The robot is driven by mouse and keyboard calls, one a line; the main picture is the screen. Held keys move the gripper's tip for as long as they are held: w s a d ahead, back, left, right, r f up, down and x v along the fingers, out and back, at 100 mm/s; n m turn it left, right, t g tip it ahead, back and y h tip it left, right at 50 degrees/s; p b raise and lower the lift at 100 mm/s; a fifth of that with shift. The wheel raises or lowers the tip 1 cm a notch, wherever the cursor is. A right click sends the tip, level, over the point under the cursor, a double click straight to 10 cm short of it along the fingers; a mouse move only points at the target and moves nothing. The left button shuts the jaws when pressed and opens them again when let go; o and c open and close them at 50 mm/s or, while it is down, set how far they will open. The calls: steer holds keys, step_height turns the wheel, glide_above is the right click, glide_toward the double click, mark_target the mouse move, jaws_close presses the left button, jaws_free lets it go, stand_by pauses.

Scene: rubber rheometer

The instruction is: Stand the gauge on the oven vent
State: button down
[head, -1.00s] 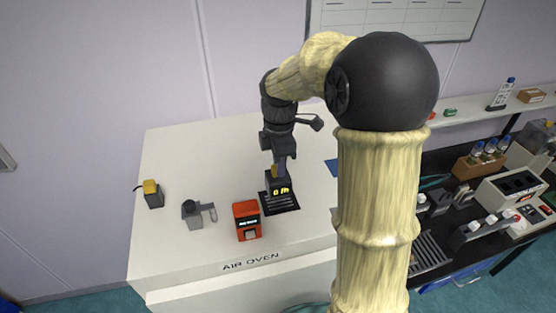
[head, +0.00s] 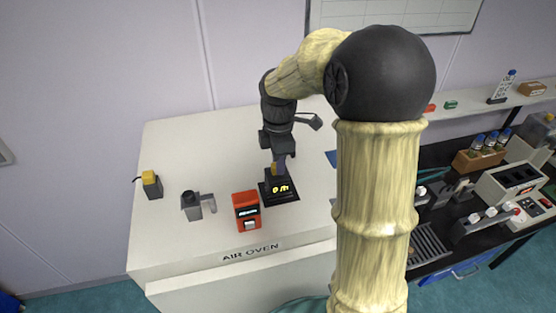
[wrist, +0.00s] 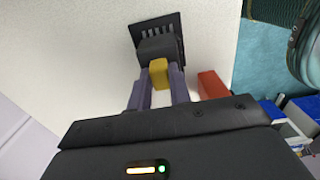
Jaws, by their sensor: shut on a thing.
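The gauge (head: 281,186) is a dark block with a lit yellow readout and a yellow grip on top. It is upright over the oven vent (head: 292,198), a black slotted plate on the air oven's white top. My gripper (head: 279,165) is shut on the yellow grip from above. In the wrist view, the two fingers of my gripper (wrist: 159,80) flank the grip of the gauge (wrist: 158,48), and vent slots (wrist: 158,27) show past its body. The gauge's base is on or just above the vent; I cannot tell whether it touches.
An orange-red box (head: 246,212) stands close left of the vent. A grey device (head: 192,207) and a black block with a yellow top (head: 151,184) stand farther left. The oven top (head: 190,145) behind them is clear. A dark bench with instruments (head: 470,190) lies to the right.

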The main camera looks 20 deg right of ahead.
steer(key=shift+w+d, duration=0.15)
steer(key=shift+d, duration=0.15)
steer(key=shift+a+f, duration=0.1)
steer(key=shift+f+b, duration=0.3)
steer(key=shift+f, duration=0.25)
steer(key=c, duration=1.2)
jaws_free()
steer(key=shift+r, duration=0.1)
step_height(320, 180, up, 6)
steer(key=p, duration=0.5)
